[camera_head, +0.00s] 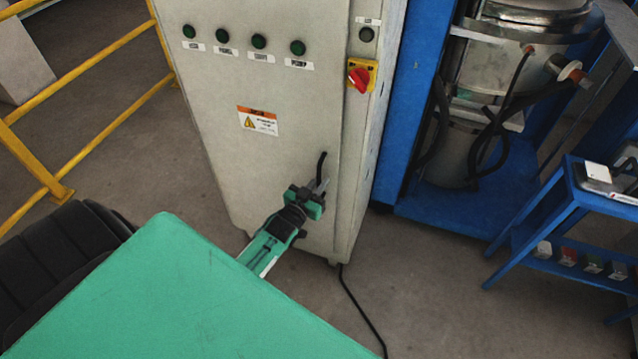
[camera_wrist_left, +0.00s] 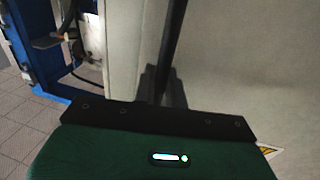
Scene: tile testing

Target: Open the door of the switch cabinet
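The pale grey switch cabinet (camera_head: 225,120) stands upright ahead of me in the head view. Its front door looks closed. A black bar handle (camera_head: 321,163) sits low on the door near its right edge. My left gripper (camera_head: 319,187) is at the lower part of this handle. In the left wrist view the handle (camera_wrist_left: 173,45) runs down between the two dark fingers (camera_wrist_left: 161,85), which are close together on either side of it; the gripper looks shut on it. The gripper body hides the handle's lower end. My right gripper is not in view.
A red rotary switch (camera_head: 359,79) on a yellow plate and several dark green buttons are higher on the cabinet. A yellow railing (camera_head: 95,115) stands at left. A blue frame (camera_head: 408,110) with metal equipment and a blue shelf (camera_head: 565,215) stand at right. A black cable (camera_head: 358,305) lies on the floor.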

